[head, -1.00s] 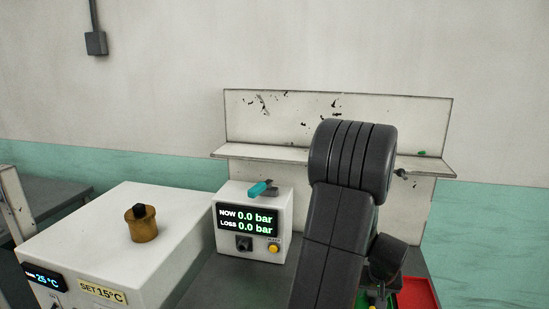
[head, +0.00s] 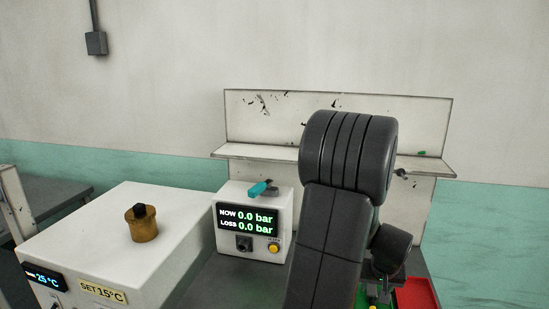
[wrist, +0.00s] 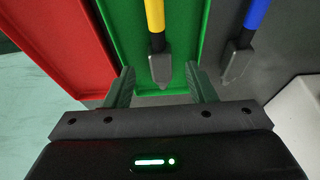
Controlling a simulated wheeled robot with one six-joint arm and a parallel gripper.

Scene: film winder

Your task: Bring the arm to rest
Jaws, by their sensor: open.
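My gripper (wrist: 162,88) is open in the wrist view, its two fingers apart above the near end of a green tray (wrist: 121,28). A tool with a yellow handle (wrist: 155,15) and a grey tip shows between the fingers in that view; no finger visibly grips it.
A red tray (wrist: 62,45) lies left of the green one. A blue-handled tool (wrist: 256,15) lies on the grey surface to its right. The pressure box (head: 281,207) reads 0.0 bar, with a teal-handled piece on top. A white box (head: 115,235) carries a brass-coloured cylinder (head: 142,228).

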